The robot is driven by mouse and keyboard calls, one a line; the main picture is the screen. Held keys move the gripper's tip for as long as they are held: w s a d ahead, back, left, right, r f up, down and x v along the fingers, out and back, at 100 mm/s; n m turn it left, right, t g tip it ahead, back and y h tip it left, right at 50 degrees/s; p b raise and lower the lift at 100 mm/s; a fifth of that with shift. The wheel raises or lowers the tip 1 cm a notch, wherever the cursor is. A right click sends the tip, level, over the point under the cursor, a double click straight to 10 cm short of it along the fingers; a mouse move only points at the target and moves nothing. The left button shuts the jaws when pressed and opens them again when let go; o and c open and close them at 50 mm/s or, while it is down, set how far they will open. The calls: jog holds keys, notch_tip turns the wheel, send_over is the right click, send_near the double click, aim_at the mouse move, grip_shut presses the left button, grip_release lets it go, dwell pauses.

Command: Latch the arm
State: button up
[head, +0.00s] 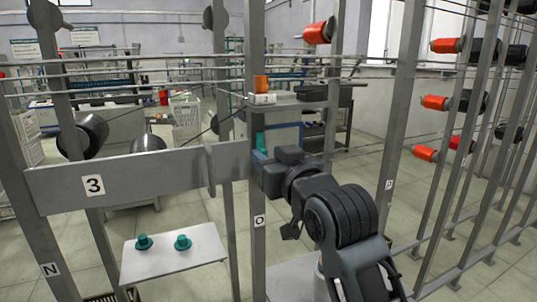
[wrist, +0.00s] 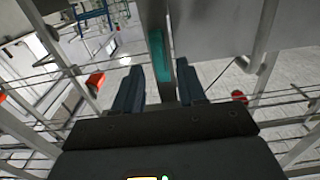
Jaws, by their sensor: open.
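A grey flat arm marked 3 (head: 140,180) runs level from the left post toward the post marked O (head: 258,219). It has a short upright plate near its right part. My gripper (head: 261,163) is at the right end of this arm, by the post. A bit of teal (head: 260,141) shows just above it. In the wrist view my gripper (wrist: 160,76) has its two dark fingers apart. A teal strip (wrist: 157,55) lies ahead between them, beside a grey edge. I cannot tell whether the fingers touch it. Any latch is hidden or too small to make out.
A small white shelf (head: 172,270) below the arm holds two teal bobbins (head: 182,243). Dark cones (head: 85,136) hang behind the arm. Posts, wires and red spools (head: 318,32) crowd the right side. A small orange-topped box (head: 261,98) sits above my gripper.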

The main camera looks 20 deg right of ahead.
jog(key=shift+w, duration=0.65)
grip_shut()
